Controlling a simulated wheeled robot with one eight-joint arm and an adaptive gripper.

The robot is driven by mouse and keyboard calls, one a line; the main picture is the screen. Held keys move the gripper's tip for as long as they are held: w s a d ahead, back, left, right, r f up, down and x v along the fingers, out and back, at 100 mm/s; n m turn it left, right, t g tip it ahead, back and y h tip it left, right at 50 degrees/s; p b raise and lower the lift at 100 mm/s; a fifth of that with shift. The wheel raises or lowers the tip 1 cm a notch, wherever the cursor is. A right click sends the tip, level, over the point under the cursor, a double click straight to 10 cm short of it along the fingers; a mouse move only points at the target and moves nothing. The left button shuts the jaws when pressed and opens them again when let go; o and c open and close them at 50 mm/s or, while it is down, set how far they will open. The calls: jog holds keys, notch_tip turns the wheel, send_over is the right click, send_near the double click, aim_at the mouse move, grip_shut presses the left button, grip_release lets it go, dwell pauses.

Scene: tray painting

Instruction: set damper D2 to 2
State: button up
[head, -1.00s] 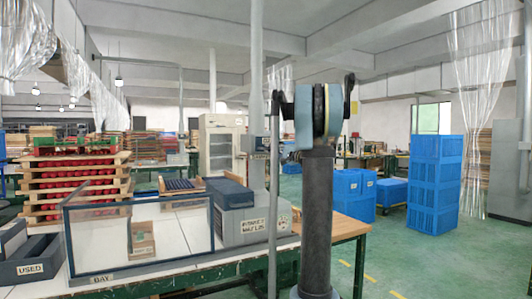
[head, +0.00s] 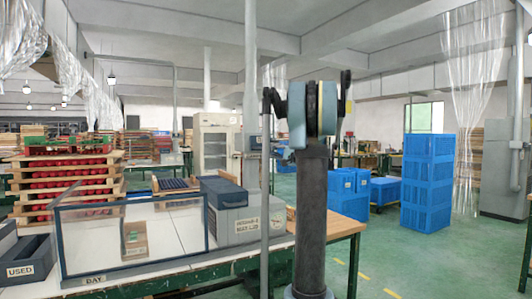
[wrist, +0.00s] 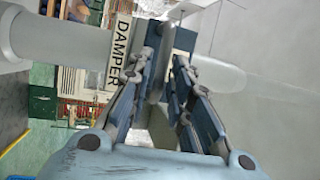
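In the wrist view a white label reading DAMPER (wrist: 120,50) sits beside a pale round duct (wrist: 60,45). No D2 mark or number setting is legible. A thin grey plate-like part (wrist: 159,58) stands between the fingers of my gripper (wrist: 167,54). The fingers are apart. The plate lies close to the left finger, with a gap towards the right one; I cannot tell whether it touches. In the head view the vertical duct (head: 252,60) rises behind the bench, with a small labelled fitting (head: 254,143) low on it. My gripper is not distinguishable there, behind my arm.
The bench holds a clear-walled bay (head: 130,240), a grey box (head: 235,222), a tray marked USED (head: 22,270) and a rack of red items (head: 70,180). Blue crates (head: 427,180) stand at the right. Green floor (head: 400,255) is open in front of them.

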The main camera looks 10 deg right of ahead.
jog(key=v, duration=0.8)
jog(key=shift+s+d+f, duration=0.15)
jog(key=shift+s+d, duration=0.05)
jog(key=shift+s, duration=0.1)
jog(key=s+a+f+n+g+h, duration=0.45)
jog(key=s+a+f+g, duration=0.45)
jog(key=s+a+f, duration=1)
jog(key=s+d+f+n+g+h, duration=0.2)
jog(key=s+d+f+h, duration=0.2)
jog(key=s+f, duration=0.6)
jog(key=s+d+f+n+g+h, duration=0.1)
jog(key=s+d+f+h, duration=0.3)
jog(key=s+f, duration=0.7)
jog(key=s+n, duration=0.1)
jog(key=s, duration=0.3)
jog(key=shift+n+g+h, duration=0.35)
jog(key=shift+g, duration=0.05)
jog(key=shift+d+f, duration=0.15)
